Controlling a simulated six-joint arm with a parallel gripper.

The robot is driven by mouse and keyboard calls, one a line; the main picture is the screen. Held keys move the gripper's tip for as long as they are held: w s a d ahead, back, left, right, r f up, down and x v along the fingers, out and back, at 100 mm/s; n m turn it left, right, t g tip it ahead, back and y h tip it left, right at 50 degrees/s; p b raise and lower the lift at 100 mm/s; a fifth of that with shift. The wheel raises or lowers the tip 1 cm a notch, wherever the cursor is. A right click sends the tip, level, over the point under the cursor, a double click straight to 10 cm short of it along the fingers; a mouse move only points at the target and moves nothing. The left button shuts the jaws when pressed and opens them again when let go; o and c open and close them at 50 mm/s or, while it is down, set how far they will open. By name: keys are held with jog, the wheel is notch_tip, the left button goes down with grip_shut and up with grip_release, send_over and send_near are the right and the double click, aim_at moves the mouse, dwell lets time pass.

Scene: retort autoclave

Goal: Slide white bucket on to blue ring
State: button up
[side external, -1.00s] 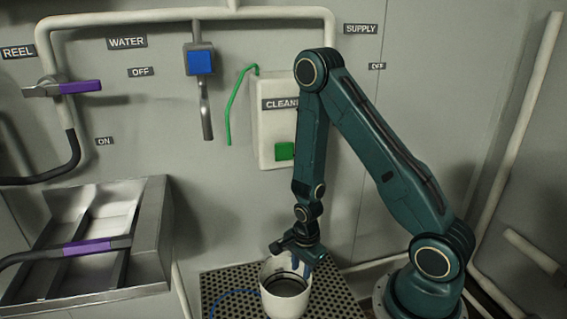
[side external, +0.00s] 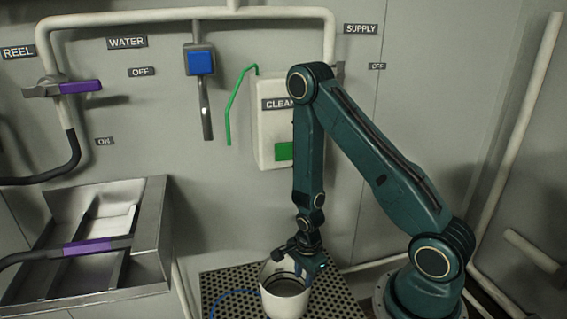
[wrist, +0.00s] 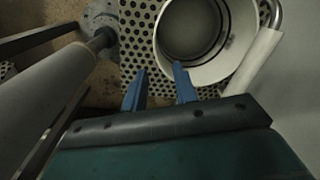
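The white bucket (side external: 284,306) stands upright on the perforated platform, with its open mouth up. In the wrist view the bucket (wrist: 226,74) is at upper right, with its dark inside showing. The blue ring (side external: 229,293) shows as a thin blue arc on the platform, left of the bucket; the rest is hidden or out of frame. My gripper (side external: 300,268) is at the bucket's far right rim. In the wrist view my gripper (wrist: 158,68) has two blue fingers apart. The right finger overlaps the bucket's rim and the left is outside it; contact cannot be told.
The perforated platform (side external: 336,299) has bare room right of the bucket. A steel sink (side external: 150,240) with a purple-handled hose stands at left. A white cleaner box (side external: 264,115) and a water lever with a blue block (side external: 201,62) are on the wall behind.

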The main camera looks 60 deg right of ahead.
aim_at(300, 308)
jog(key=shift+w+d+f, duration=0.1)
jog(key=shift+w+f, duration=0.05)
jog(key=shift+f, duration=3.05)
jog(key=shift+w+d+f, duration=0.1)
jog(key=shift+w+f, duration=0.05)
jog(key=shift+f, duration=3.05)
grip_shut()
